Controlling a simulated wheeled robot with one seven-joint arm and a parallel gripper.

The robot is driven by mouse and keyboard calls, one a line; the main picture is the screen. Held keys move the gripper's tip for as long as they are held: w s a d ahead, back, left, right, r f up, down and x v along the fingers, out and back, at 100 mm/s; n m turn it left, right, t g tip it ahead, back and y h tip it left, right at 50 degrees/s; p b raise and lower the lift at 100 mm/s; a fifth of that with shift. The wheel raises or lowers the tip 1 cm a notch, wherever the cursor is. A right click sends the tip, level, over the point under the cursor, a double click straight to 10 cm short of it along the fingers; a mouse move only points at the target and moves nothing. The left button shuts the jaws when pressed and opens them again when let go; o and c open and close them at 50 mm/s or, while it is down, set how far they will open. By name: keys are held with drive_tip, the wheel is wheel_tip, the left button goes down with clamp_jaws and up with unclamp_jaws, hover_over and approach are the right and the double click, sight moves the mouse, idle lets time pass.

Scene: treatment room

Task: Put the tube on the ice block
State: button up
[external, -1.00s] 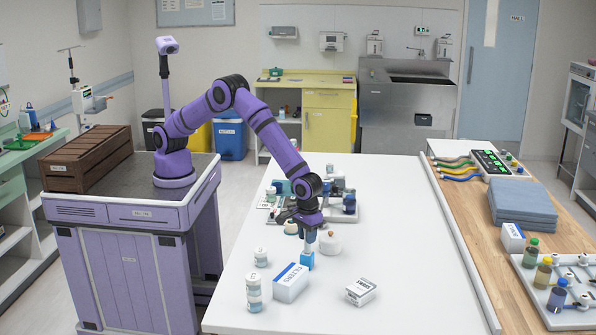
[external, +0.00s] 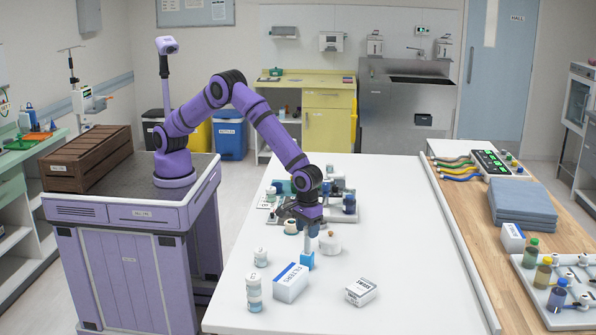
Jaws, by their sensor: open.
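A small bright blue block (external: 307,261), which looks like the ice block, stands on the white table behind the white-and-blue box. My gripper (external: 311,232) is open and points down just above this block. A narrow grey-blue upright shape shows between the gripper and the block. I cannot tell whether it is the tube or a finger, nor whether it touches the block. The tube is too small or too hidden to make out for certain.
A white-and-blue box (external: 291,282), a stacked pair of jars (external: 253,293), a small jar (external: 260,257) and a small carton (external: 361,291) stand nearby. A round white item (external: 330,244) is close on the right. Bottles crowd behind the gripper. The table's right side is clear.

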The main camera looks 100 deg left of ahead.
wheel_tip(320, 180, up, 9)
drive_tip(key=shift+r, duration=0.15)
drive_tip(key=s+a+r+m+t, duration=0.1)
drive_tip(key=s+a+r, duration=0.3)
drive_tip(key=a+r, duration=0.45)
drive_tip(key=s+a+r+m+t+h, duration=0.1)
drive_tip(key=s+a+r+m, duration=0.1)
drive_tip(key=s+a+r, duration=0.5)
drive_tip(key=s+a+r+m, duration=0.1)
drive_tip(key=s+a+r, duration=0.1)
drive_tip(key=a+r, duration=0.75)
drive_tip(key=s+a+r+m+t, duration=0.2)
drive_tip(key=s+a+r, duration=0.1)
drive_tip(key=s+a, duration=0.85)
drive_tip(key=s+a+f+m, duration=0.1)
drive_tip(key=s+a, duration=0.1)
drive_tip(key=s, duration=0.6)
drive_tip(key=s+a+f+m+t+y, duration=0.1)
drive_tip(key=s+f+m, duration=0.1)
drive_tip(key=s, duration=0.6)
drive_tip(key=shift+a+f, duration=0.25)
drive_tip(key=shift+a, duration=0.1)
